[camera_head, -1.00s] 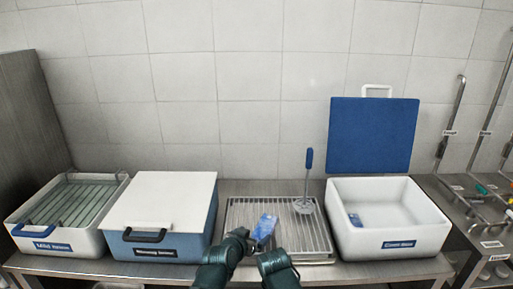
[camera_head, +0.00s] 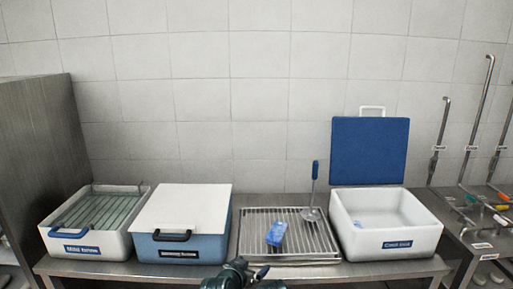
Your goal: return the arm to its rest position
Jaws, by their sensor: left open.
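My left gripper (camera_head: 253,271) is low in the head view, at the table's front edge below the wire rack. Its dark fingers are open and hold nothing. A blue pack (camera_head: 276,233) lies on the rack (camera_head: 308,240), apart from the gripper. Part of my other dark green arm shows at the bottom edge; no right gripper can be made out.
A white box (camera_head: 421,232) with its blue lid (camera_head: 370,150) raised stands right of the rack. A lidded blue box (camera_head: 209,247) and a tray-like white box (camera_head: 116,246) stand left.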

